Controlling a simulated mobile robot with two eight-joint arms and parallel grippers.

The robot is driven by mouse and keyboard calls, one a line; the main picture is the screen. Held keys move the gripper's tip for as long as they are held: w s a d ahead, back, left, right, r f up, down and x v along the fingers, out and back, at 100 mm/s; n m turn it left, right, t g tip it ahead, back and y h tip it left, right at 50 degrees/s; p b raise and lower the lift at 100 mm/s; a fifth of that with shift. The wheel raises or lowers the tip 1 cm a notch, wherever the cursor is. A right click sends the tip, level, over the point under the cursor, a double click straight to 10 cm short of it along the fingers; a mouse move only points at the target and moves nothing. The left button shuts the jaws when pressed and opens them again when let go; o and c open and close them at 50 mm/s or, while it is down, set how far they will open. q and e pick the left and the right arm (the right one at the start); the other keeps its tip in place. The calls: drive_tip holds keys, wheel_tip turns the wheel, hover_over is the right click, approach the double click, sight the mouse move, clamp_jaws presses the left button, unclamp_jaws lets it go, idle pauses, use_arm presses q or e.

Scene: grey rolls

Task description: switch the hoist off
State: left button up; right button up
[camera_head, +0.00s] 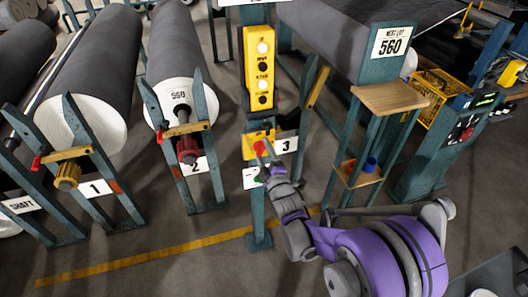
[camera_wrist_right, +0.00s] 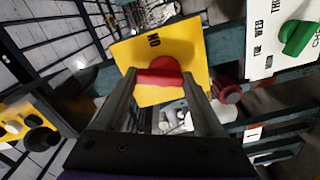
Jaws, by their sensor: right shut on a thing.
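The hoist switch is a small yellow box (camera_head: 249,148) on a green post, below a yellow push-button box (camera_head: 258,68). In the right wrist view the yellow plate (camera_wrist_right: 195,62) carries the word ON and a round red knob (camera_wrist_right: 162,66) with a raised bar. The bar lies roughly across that view, and ON stands above it. My right gripper (camera_wrist_right: 160,80) is shut on the red knob, one finger at each end of the bar. In the head view my right arm reaches up to the switch and its fingers partly hide the knob. My left gripper is not in view.
A white panel with a green handle (camera_wrist_right: 298,38) is close to the right of the switch. A wooden-topped stand (camera_head: 390,97) and a yellow crate (camera_head: 440,95) stand to the right. Grey rolls (camera_head: 90,65) on green frames fill the left.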

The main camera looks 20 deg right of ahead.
drive_tip(key=shift+a+n, duration=0.1)
drive_tip(key=shift+n, duration=2.2)
drive_tip(key=o, duration=1.4)
drive_tip(key=shift+s, duration=0.15)
drive_tip(key=s, duration=1)
drive_tip(key=shift+s+d+p, duration=0.2)
drive_tip(key=shift+s+p, duration=0.1)
drive_tip(key=shift+p, duration=0.05)
